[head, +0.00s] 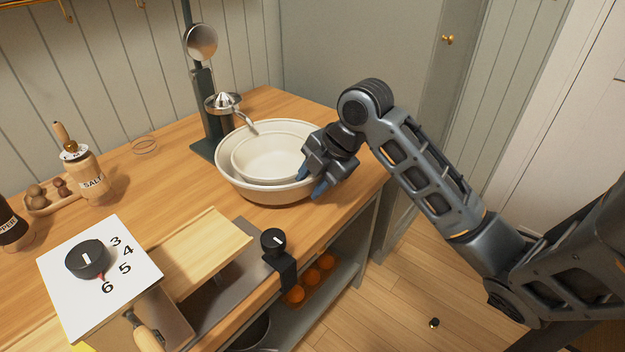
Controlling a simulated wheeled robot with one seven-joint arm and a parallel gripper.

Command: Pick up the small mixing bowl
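The small mixing bowl (268,157) is cream-white and sits nested inside a larger cream-white bowl (262,192) on the wooden counter, near its right end. My gripper (319,184) is at the right side of the bowls, with its blue fingertips pointing down by the larger bowl's right rim. The gripper body covers part of the right rims of both bowls. Only part of the fingers shows, so I cannot tell how far apart they are or whether they touch a rim.
A dark juicer stand (205,100) with a metal cup is behind the bowls. A scale-like box with a dial (88,259), a wooden board (205,240) and a black clamp knob (273,242) are in front. A salt jar (90,180) stands left. The counter's middle is clear.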

